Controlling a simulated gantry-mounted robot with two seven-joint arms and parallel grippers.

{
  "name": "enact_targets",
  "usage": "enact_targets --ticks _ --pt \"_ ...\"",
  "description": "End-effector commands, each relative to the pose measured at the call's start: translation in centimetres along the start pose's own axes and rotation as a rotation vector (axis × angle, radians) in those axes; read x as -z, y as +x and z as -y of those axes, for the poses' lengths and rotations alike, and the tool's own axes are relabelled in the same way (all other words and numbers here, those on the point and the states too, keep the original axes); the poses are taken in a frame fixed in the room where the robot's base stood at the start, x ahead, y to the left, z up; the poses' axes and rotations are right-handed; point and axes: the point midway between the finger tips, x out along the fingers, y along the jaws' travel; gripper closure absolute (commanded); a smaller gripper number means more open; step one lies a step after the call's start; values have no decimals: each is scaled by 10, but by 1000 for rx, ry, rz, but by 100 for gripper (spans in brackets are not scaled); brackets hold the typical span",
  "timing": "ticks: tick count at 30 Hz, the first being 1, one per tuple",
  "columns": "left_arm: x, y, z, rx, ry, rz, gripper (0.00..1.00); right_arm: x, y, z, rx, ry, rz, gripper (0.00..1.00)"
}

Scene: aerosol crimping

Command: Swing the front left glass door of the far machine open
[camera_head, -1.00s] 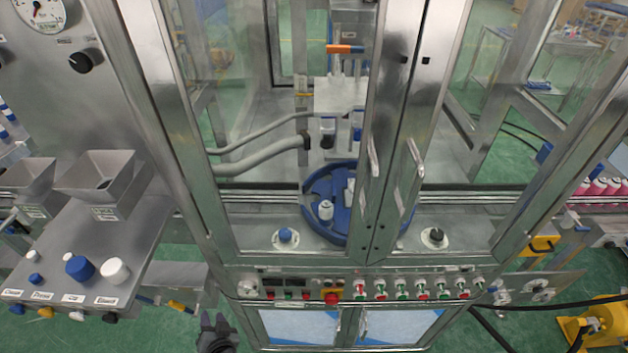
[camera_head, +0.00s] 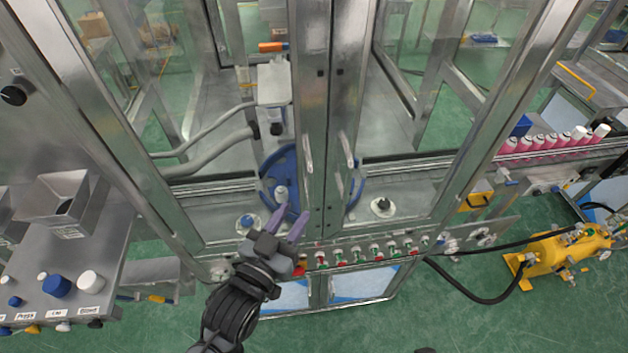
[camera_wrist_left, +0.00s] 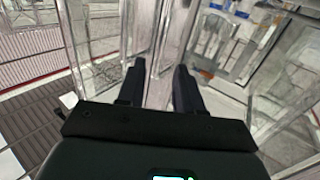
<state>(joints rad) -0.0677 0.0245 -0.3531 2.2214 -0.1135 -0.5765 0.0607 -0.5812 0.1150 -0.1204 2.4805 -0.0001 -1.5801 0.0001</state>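The front left glass door (camera_head: 312,100) of the machine is shut, its metal frame edge meeting the right door along a middle seam. Its slim vertical handle (camera_head: 308,155) is on that edge. My left gripper (camera_head: 289,213) is in front of the door's lower part, below and slightly left of the handle. Its two purple-grey fingers are apart and empty, pointing up toward the handle. In the left wrist view, the two dark fingers (camera_wrist_left: 160,75) are apart, with bright metal door frame (camera_wrist_left: 172,45) beyond them. Contact with the door cannot be told. My right gripper is not clearly seen.
The right door's handle (camera_head: 347,150) is close to the left one. A control panel with several buttons (camera_head: 375,252) runs below the doors. Metal hoppers (camera_head: 62,205) and a console with blue and white knobs (camera_head: 57,285) stand at left. A yellow pump (camera_head: 560,255) is at right.

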Motion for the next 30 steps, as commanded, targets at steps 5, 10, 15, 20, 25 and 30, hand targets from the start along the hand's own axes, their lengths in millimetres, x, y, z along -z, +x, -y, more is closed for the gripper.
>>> enact_targets --ticks 5,10,15,20,25,30 --pt "3 30 0 0 -2 -2 65 2 -7 -1 -1 -1 1 57" --pt "2 57 0 1 -2 -1 65 4 -12 -2 -4 -4 0 57" --pt "2 77 0 1 -2 -1 65 5 -16 -3 -7 -8 1 57" --pt "0 87 0 1 -1 -1 65 6 -18 -3 -7 -8 1 57" --pt "0 90 0 1 -1 -2 65 6 -18 -3 -7 -8 0 57" --pt "0 90 0 1 -1 -1 65 6 -18 -2 -5 -6 0 57"
